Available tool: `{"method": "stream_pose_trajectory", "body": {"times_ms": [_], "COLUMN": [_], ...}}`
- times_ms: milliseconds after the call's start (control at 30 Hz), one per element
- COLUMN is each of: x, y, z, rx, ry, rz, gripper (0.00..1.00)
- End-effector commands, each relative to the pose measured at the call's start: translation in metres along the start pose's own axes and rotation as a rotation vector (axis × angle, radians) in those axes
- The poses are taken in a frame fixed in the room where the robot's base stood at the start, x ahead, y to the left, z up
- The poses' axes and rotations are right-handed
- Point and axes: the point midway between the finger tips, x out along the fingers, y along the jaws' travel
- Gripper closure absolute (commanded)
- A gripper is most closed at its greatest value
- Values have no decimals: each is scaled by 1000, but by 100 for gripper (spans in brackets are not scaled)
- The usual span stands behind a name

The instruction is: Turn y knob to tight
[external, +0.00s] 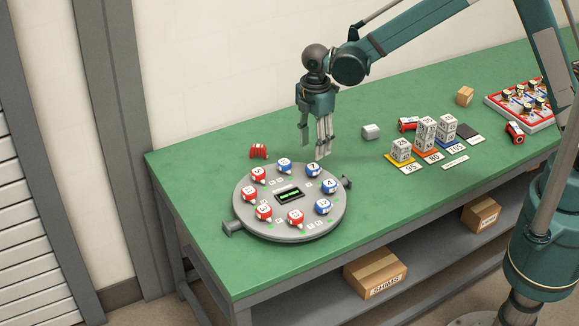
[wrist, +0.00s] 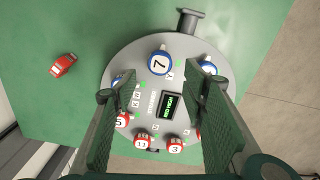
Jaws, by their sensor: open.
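A round grey plate (external: 246,222) on the green bench carries a ring of red and blue numbered knobs. In the wrist view a blue knob marked 7 (wrist: 160,64) has a small tag beside it that looks like Y (wrist: 170,76). The same blue 7 knob (external: 313,170) is at the plate's back right in the external view. My gripper (external: 313,148) is open and empty, pointing down above the plate's back edge, apart from the knobs. In the wrist view its fingers (wrist: 157,95) frame the plate and hide parts of some side knobs.
A small display (external: 289,196) with green text sits mid-plate. A red part (external: 258,151) lies behind the plate.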

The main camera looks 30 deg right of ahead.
Motion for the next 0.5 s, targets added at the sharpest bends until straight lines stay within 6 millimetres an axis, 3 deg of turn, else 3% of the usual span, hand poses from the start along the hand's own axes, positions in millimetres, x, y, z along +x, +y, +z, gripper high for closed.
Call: {"method": "stream_pose_trajectory", "body": {"times_ms": [267, 500], "x": [4, 23], "y": [0, 0], "z": [0, 0], "rx": [1, 1], "ry": [0, 0], "rz": [0, 0], "gripper": [57, 57]}}
